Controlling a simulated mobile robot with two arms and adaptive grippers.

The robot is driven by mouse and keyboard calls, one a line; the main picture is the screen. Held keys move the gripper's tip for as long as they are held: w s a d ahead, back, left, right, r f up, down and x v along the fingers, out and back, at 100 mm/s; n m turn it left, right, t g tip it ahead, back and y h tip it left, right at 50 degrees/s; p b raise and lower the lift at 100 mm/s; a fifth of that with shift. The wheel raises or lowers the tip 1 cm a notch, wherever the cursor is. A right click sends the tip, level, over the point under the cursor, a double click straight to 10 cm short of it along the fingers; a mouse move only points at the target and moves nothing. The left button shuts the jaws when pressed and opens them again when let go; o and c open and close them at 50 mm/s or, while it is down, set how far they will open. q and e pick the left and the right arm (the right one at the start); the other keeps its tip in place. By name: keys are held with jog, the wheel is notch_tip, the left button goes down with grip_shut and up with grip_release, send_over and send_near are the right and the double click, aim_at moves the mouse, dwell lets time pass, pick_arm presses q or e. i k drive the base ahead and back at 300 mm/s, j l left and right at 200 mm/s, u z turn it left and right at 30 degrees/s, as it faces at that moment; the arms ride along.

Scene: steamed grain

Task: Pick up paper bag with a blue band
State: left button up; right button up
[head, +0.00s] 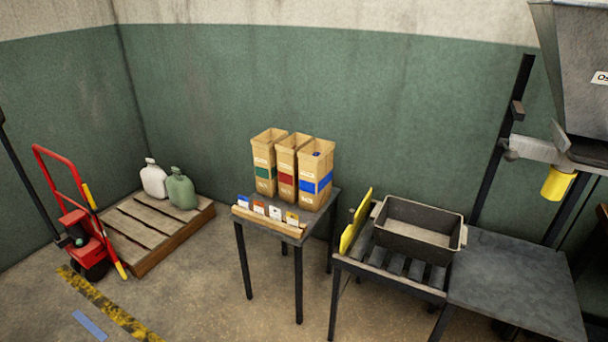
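The paper bag with a blue band (316,174) stands upright at the right end of a row of three brown bags on a small dark table (321,213). The bag with a red band (287,170) is in the middle, close beside it. The bag with a green band (264,162) is at the left end. Neither of my grippers shows in the head view.
A strip of small coloured cards (268,220) lines the table's front edge. To the right, a grey bin (412,245) sits on a slatted stand beside a yellow panel (355,221). A pallet (140,255) with two sacks and a red hand truck (76,228) stand left.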

aim_at(317, 158)
jog(key=i+j+z, duration=0.35)
jog(key=i+j, duration=0.35)
jog(key=k+j, duration=0.05)
